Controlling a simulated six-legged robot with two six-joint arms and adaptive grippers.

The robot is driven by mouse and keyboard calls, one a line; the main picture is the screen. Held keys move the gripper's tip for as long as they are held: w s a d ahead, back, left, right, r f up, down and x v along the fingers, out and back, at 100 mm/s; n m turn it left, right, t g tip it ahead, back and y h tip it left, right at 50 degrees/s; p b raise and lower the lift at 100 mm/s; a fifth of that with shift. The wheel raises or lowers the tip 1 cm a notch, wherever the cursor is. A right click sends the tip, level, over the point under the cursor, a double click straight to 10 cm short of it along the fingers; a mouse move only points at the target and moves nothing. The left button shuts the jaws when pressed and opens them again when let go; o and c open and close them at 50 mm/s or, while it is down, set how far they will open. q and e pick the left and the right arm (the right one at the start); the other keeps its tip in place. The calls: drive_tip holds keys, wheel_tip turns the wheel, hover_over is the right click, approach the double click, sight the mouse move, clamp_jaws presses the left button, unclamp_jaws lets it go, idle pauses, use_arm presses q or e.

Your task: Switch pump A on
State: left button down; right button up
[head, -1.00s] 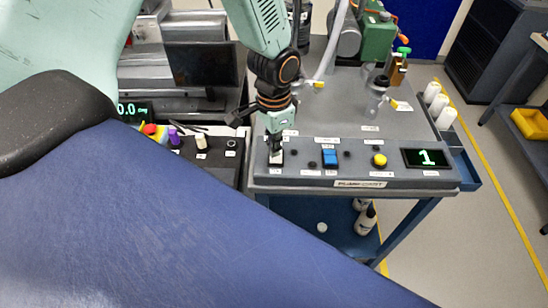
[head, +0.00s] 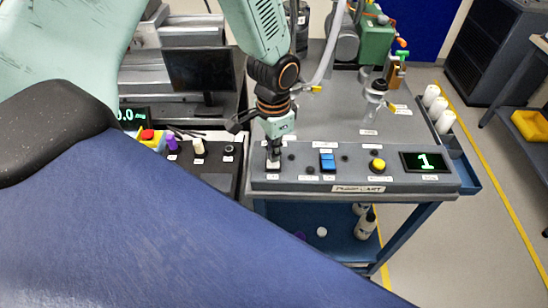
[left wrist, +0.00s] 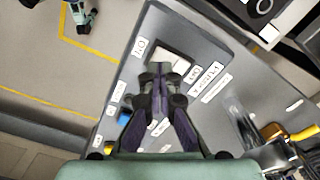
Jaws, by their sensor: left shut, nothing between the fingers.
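The pump cart's sloped control panel (head: 300,181) faces me. My left gripper (head: 273,155) points down at this switch, fingers together and empty. In the left wrist view the fingertips (left wrist: 160,70) are over the switch and hide part of it; I cannot tell whether they touch it or which way it is tipped. A blue switch (head: 327,161) and a yellow button (head: 377,165) are further right. The display (head: 426,162) shows a green 1. My right gripper is out of view.
Left of the cart is a dark panel with a red button (head: 147,134), a purple knob (head: 172,145) and a cream knob (head: 198,147). Glassware (head: 374,100) and a green pump (head: 374,43) stand behind. White bottles (head: 438,110) line the cart's right side.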

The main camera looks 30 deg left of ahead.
use_arm(q)
drive_tip(key=shift+s+a+r, duration=0.1)
drive_tip(key=shift+s+a, duration=0.05)
drive_tip(key=shift+s, duration=0.1)
drive_tip(key=shift+w+d, duration=0.2)
drive_tip(key=shift+w, duration=0.15)
drive_tip(key=shift+s+a+f, duration=0.15)
drive_tip(key=shift+s+f, duration=0.15)
drive_tip(key=shift+w+f, duration=0.25)
drive_tip(key=shift+f, duration=0.05)
drive_tip(key=shift+s+b, duration=0.2)
drive_tip(key=shift+b, duration=0.1)
